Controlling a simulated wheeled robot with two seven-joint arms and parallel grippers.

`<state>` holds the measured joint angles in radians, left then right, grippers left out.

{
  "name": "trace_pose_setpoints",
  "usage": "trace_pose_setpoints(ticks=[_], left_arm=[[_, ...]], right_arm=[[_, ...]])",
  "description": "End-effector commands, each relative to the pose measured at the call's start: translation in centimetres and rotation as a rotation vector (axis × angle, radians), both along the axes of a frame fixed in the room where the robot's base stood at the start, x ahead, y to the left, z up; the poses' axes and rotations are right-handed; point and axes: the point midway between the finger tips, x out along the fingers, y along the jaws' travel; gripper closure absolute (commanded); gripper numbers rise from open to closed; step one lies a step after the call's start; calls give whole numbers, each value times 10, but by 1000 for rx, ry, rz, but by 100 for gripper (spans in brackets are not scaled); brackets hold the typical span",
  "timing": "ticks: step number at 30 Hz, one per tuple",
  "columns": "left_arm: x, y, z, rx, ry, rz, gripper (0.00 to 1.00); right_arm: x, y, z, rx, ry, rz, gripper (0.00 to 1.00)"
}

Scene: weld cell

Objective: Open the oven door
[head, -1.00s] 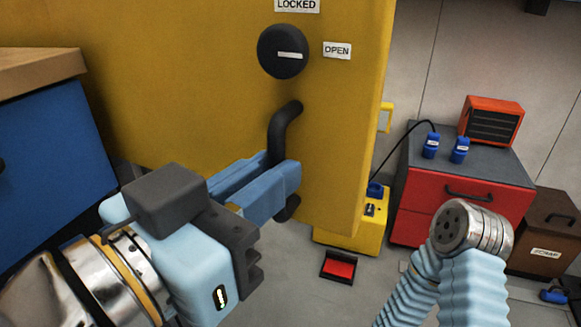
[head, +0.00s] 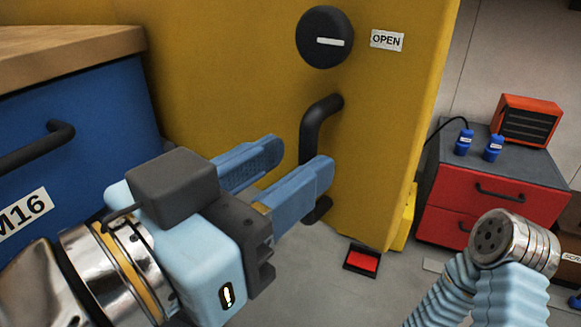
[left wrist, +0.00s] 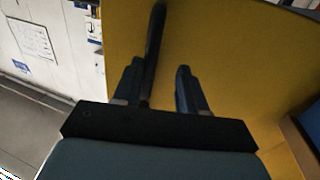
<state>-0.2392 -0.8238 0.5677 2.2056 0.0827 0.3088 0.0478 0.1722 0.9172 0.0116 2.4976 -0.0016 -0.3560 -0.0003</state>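The yellow oven door (head: 240,75) stands in front of me, with a black knob (head: 325,37) whose white mark points at the OPEN label. A black bar handle (head: 313,130) runs down the door below the knob. My left gripper (head: 278,172) is open at the handle, one finger overlapping its lower part in the head view. In the left wrist view the handle (left wrist: 154,45) shows between the spread fingers (left wrist: 158,88), nearer the left one. I cannot tell whether they touch it, or whether the door is ajar. My right gripper is not in view.
A blue drawer cabinet (head: 100,110) with a wooden top is close on the left. A red drawer unit (head: 490,205) with an orange heater (head: 528,120) stands at the right. A red pedal (head: 362,260) lies on the floor by the door's lower edge.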

Motion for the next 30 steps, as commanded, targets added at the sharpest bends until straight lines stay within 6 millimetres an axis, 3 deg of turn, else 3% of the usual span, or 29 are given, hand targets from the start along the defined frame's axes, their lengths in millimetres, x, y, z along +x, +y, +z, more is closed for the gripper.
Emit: trace_pose_setpoints(ticks=[22,26,30], left_arm=[[-4,0,-1,1,1,-6,60],[-17,9,0,-1,-2,-6,60],[-44,28,1,-2,-3,-7,60]], right_arm=[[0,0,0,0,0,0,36],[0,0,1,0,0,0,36],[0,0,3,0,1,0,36]])
